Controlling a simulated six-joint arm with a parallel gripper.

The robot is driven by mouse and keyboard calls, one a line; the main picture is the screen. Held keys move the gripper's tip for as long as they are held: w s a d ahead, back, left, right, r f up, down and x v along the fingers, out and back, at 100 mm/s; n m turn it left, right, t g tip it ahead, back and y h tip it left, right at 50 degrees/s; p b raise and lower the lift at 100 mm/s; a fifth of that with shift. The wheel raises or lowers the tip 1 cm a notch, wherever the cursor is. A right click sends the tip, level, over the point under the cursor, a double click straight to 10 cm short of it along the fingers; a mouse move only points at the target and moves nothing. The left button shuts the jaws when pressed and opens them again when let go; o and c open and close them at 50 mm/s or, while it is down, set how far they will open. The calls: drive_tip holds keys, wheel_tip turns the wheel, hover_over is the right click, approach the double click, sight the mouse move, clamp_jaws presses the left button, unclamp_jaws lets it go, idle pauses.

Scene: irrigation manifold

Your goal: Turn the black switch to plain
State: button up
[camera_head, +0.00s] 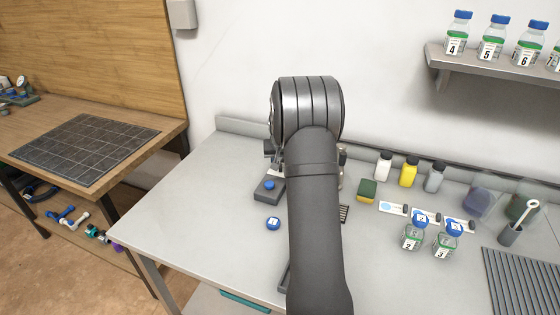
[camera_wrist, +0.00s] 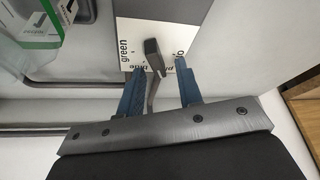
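The switch (camera_wrist: 153,47) has a dark grey-black lever and shows in the wrist view, upper middle. It stands in front of a white label plate (camera_wrist: 122,32) that reads "green" on its left side. Other words along the plate's lower and right edges are partly covered and hard to read. My gripper (camera_wrist: 161,84) is open, with one blue finger on each side below the lever's head. I see no clear contact between fingers and lever.
A vessel with a green label (camera_wrist: 38,25) is at the wrist view's upper left. The bench's left part is clear.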

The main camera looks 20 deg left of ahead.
drive_tip(key=v, duration=1.7)
drive_tip(key=shift+s, duration=0.15)
drive_tip(key=shift+d+r, duration=0.1)
drive_tip(key=x, duration=1.7)
